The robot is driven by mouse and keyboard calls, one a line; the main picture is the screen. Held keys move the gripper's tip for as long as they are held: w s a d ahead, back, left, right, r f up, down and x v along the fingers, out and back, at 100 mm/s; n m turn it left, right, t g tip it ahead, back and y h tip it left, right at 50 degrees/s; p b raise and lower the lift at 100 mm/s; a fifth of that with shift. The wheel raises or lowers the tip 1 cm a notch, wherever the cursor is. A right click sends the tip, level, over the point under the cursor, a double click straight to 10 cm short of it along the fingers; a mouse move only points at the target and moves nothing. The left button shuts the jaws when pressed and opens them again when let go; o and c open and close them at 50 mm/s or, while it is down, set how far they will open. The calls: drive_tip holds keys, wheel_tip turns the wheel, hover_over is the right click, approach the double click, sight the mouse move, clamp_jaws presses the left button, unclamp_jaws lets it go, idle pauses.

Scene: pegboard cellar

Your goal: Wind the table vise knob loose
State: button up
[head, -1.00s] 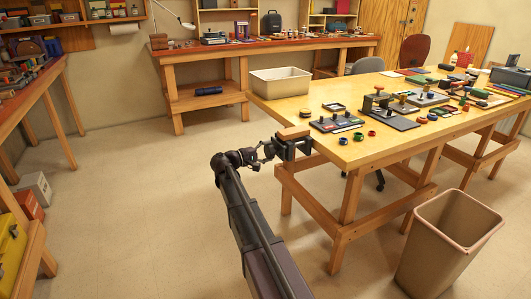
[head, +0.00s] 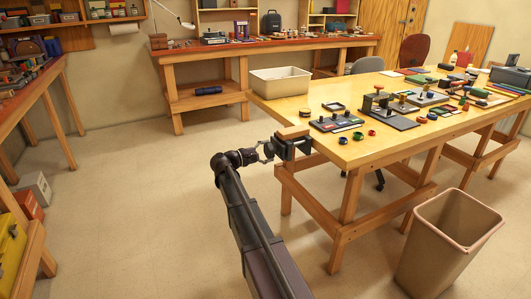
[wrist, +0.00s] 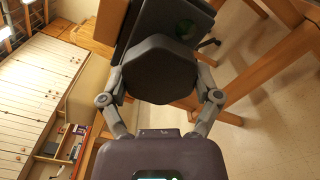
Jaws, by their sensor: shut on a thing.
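The table vise (head: 291,142) is fixed to the front left edge of the yellow-topped workbench, with a wooden piece on its top. Its knob (wrist: 159,69) is a dark, many-sided disc that fills the middle of the wrist view. My gripper (head: 266,150) reaches the vise from the left. In the wrist view its two grey fingers (wrist: 160,90) lie on either side of the knob and are shut on it. The fingertips are partly hidden behind the knob's rim. In the head view the knob is small and mostly hidden by the fingers.
The workbench (head: 350,155) holds a cream bin (head: 280,82), a dark board with pegs (head: 337,124), coloured rings and many tools. Its wooden legs and rails stand below and right of the vise. A tan waste bin (head: 448,245) stands at lower right.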

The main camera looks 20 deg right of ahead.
drive_tip(key=o, duration=0.9)
drive_tip(key=shift+s+d, duration=0.1)
drive_tip(key=shift+a, duration=0.35)
drive_tip(key=a, duration=1.1)
drive_tip(key=shift+s+a, duration=0.15)
drive_tip(key=shift+a, duration=0.05)
drive_tip(key=shift+s+f, duration=0.1)
